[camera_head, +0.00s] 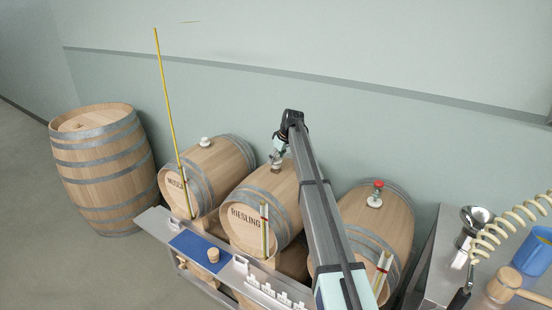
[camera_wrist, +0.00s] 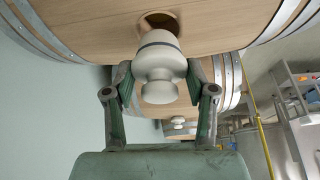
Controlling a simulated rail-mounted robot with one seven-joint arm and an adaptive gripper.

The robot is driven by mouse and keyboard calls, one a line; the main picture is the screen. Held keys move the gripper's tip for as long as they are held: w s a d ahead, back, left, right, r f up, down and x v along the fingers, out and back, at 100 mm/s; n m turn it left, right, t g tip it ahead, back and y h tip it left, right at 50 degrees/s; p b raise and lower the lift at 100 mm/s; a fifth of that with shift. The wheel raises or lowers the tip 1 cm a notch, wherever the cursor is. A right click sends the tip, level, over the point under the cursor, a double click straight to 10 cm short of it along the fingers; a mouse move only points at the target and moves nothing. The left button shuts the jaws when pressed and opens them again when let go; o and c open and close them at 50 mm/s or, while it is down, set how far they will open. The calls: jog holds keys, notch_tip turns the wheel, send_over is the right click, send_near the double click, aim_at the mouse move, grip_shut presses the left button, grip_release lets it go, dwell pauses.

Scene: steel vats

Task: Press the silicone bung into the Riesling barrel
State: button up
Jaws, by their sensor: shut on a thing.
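The Riesling barrel (camera_head: 250,217) lies on its side in the middle of the row, and its curved top fills the upper part of the wrist view (camera_wrist: 90,25). Its dark bung hole (camera_wrist: 158,18) shows there, partly covered by the bung. My gripper (camera_head: 278,157) is over the top of this barrel. In the wrist view my gripper's fingers stand on both sides of the pale silicone bung (camera_wrist: 158,75) and are shut on it. The bung's wide end overlaps the hole's edge in the picture; I cannot tell whether they touch.
A barrel marked with a partly hidden name (camera_head: 175,183) and white bung (camera_head: 205,142) lies left. A barrel with a red-topped fitting (camera_head: 376,190) lies right. An upright barrel (camera_head: 100,170) stands far left. A front shelf has a blue mat (camera_head: 190,243); a steel bench (camera_head: 435,265) is right.

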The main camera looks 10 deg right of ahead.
aim_at(276, 166)
jog(key=shift+s+f+b, duration=0.1)
jog(key=shift+f+b, duration=0.8)
jog(key=shift+f, duration=1.25)
jog(key=o, duration=1.2)
jog(key=v, duration=1.2)
jog(key=shift+a, duration=0.1)
